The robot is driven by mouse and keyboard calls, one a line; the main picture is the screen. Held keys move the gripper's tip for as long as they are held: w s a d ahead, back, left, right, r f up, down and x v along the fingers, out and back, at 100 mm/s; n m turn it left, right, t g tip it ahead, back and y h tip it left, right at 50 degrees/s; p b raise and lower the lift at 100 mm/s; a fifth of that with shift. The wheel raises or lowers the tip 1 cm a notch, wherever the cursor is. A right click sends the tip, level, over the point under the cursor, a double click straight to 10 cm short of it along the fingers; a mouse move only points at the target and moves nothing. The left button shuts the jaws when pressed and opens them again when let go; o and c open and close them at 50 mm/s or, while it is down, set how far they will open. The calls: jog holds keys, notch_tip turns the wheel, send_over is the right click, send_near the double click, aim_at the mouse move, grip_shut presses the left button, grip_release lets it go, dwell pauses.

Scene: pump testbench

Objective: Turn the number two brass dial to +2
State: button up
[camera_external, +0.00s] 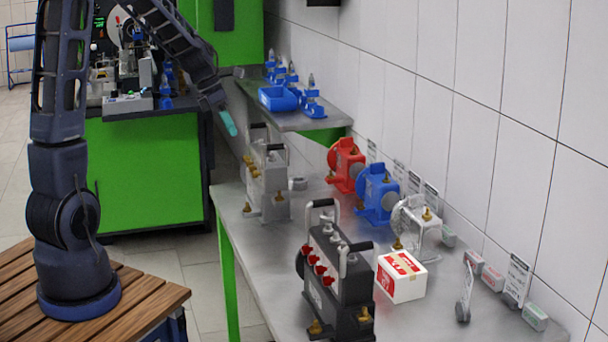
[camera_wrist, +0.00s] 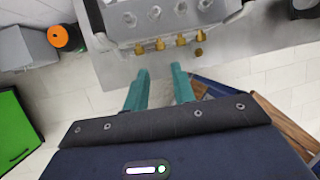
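A grey pump unit (camera_external: 268,182) with dark handles stands at the far left end of the metal table in the external view. The wrist view shows its front edge with a row of several brass dials (camera_wrist: 160,44); no numbers or marks are legible, so I cannot tell which is number two or its setting. My gripper (camera_wrist: 160,69) has two teal fingers with a clear gap and nothing between them. The fingertips are short of the dial row, apart from it. In the external view my gripper (camera_external: 230,124) hangs above and left of the grey pump.
A black pump with red knobs (camera_external: 335,280), a red-and-white box (camera_external: 401,277), a red pump (camera_external: 346,163) and a blue pump (camera_external: 377,193) share the table (camera_external: 440,305). A blue bin (camera_external: 278,99) sits on the shelf behind. An orange-topped round thing (camera_wrist: 60,37) shows left in the wrist view.

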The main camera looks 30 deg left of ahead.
aim_at(250, 163)
jog(key=x, duration=0.9)
jog(key=shift+f, duration=0.15)
grip_shut()
